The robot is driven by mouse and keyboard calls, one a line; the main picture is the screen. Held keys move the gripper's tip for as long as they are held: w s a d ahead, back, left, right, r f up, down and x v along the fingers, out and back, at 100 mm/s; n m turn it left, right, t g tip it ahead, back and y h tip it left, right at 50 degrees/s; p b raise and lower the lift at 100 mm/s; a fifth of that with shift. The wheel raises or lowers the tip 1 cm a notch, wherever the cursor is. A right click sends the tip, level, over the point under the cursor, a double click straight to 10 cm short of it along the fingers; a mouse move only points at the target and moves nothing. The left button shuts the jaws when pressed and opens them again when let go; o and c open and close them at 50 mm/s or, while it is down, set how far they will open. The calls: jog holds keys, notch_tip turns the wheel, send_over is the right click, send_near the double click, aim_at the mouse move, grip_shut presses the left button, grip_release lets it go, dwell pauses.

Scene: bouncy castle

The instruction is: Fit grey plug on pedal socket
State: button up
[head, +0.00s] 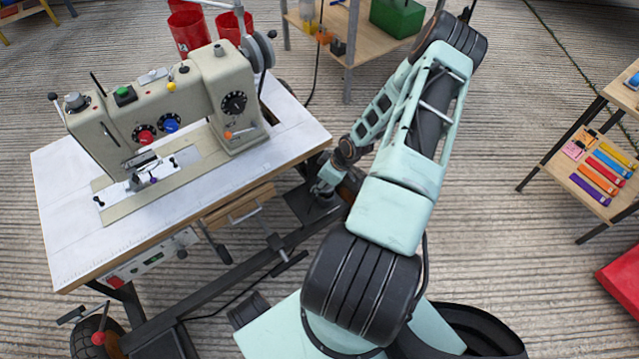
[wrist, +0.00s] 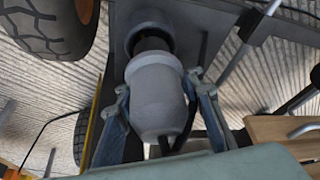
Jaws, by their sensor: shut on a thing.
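The grey plug (wrist: 160,100) is a rounded cylinder in the middle of the wrist view. My gripper (wrist: 160,88) is shut on it, one finger on each side. The pedal socket (wrist: 150,20) is a round grey collar just beyond the plug's front end. A dark part shows between plug and collar; I cannot tell whether it has entered the socket. The plug looks roughly in line with the socket. In the head view my gripper (head: 322,190) is low beside the sewing table's right side, and the plug cannot be made out there.
A sewing machine (head: 180,110) stands on a white-topped table (head: 75,220) with dark frame bars below. A wooden drawer (wrist: 275,130) is right of my gripper in the wrist view. A tyre (wrist: 50,25) is at upper left. Shelves stand at the back and right.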

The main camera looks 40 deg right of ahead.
jog(key=shift+f+b, duration=0.45)
jog(key=shift+f, duration=0.2)
jog(key=shift+c, duration=0.2)
jog(key=shift+r, duration=0.2)
jog(key=shift+r+p, duration=0.55)
jog(key=shift+p, duration=0.05)
jog(key=shift+f+b, duration=0.45)
jog(key=shift+f, duration=0.2)
dwell(1.8)
jog(key=shift+r+p, duration=0.45)
jog(key=shift+r, duration=0.2)
jog(key=shift+f+b, duration=0.65)
jog(key=shift+f, duration=0.2)
dwell(0.9)
jog(key=shift+r, duration=0.2)
grip_shut()
